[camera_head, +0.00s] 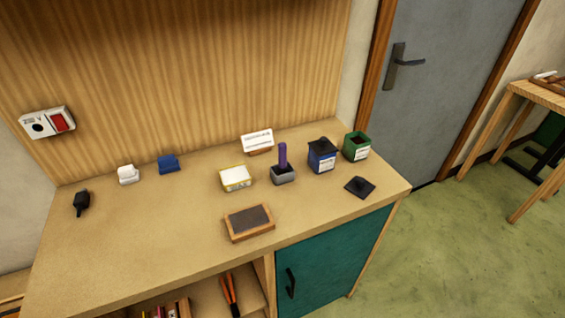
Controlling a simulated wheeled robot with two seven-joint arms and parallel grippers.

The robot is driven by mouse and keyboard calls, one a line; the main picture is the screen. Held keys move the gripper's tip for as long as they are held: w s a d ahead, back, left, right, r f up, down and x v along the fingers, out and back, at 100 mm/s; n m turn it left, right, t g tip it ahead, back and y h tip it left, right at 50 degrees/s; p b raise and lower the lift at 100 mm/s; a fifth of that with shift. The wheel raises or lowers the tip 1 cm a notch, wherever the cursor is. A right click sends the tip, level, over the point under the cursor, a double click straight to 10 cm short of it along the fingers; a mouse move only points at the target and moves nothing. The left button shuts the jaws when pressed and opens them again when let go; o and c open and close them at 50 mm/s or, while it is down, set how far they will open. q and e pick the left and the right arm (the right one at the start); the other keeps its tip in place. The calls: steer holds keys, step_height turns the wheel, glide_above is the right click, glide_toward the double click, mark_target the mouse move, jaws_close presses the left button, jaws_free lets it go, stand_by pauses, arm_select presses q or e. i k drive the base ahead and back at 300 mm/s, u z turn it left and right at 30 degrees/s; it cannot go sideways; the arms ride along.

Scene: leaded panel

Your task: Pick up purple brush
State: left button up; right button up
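The purple brush (283,154) stands upright in a small dark grey holder (283,175) on the wooden worktop. Its purple upper part sticks up, and its lower end is hidden inside the holder. Neither my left gripper nor my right gripper is in view.
Near the brush on the worktop (150,225) are a yellow-and-white box (236,178), a white card on a stand (257,141), a blue container (322,155), a green container (356,146), a black lid-like piece (360,187) and a wood-framed block (249,222). The left front is clear.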

mark_target(281, 168)
steer(key=u, duration=1.1)
steer(key=k, duration=0.4)
steer(key=u, duration=0.2)
